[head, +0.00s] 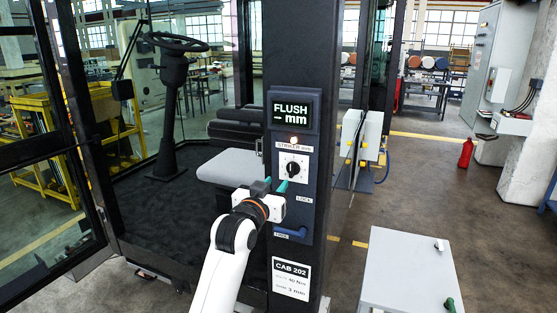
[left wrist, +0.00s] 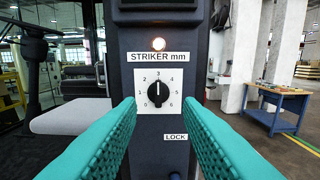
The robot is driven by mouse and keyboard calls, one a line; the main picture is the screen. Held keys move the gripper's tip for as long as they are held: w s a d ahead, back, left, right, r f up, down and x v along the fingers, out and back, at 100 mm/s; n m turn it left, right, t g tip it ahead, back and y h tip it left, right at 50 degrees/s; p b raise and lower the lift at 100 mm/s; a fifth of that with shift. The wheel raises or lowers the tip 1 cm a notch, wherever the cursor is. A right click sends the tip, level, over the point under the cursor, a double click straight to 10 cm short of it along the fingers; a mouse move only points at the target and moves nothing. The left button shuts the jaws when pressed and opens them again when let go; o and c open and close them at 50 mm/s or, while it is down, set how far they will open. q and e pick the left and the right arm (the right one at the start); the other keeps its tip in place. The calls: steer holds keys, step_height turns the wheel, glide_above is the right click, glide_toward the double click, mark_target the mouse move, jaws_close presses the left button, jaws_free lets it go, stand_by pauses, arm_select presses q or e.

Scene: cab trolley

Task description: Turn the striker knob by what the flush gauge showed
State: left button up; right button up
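The black striker knob (left wrist: 158,94) sits on a white dial plate (left wrist: 159,92) marked 0 to 6 under the label STRIKER mm. Its white pointer line stands straight up at 3. The knob also shows in the head view (head: 293,169) on the dark pillar. My left gripper (head: 288,178) is open in front of the dial, its teal fingers apart on either side of the knob in the left wrist view, apparently not touching it. My right gripper is not in view.
A lit lamp (left wrist: 158,44) is above the dial; a LOCK label (left wrist: 175,137) is below. A blue handle (head: 290,232) and a CAB 202 card (head: 291,279) are lower. A seat (head: 230,166) is left.

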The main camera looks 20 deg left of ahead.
mark_target(291, 166)
arm_select(q)
steer(key=w+p, duration=0.3)
steer(key=w, duration=0.8)
steer(key=shift+d, duration=0.1)
steer(key=shift+w+p, duration=0.3)
steer(key=shift+w, duration=0.25)
steer(key=shift+f, duration=0.1)
jaws_close()
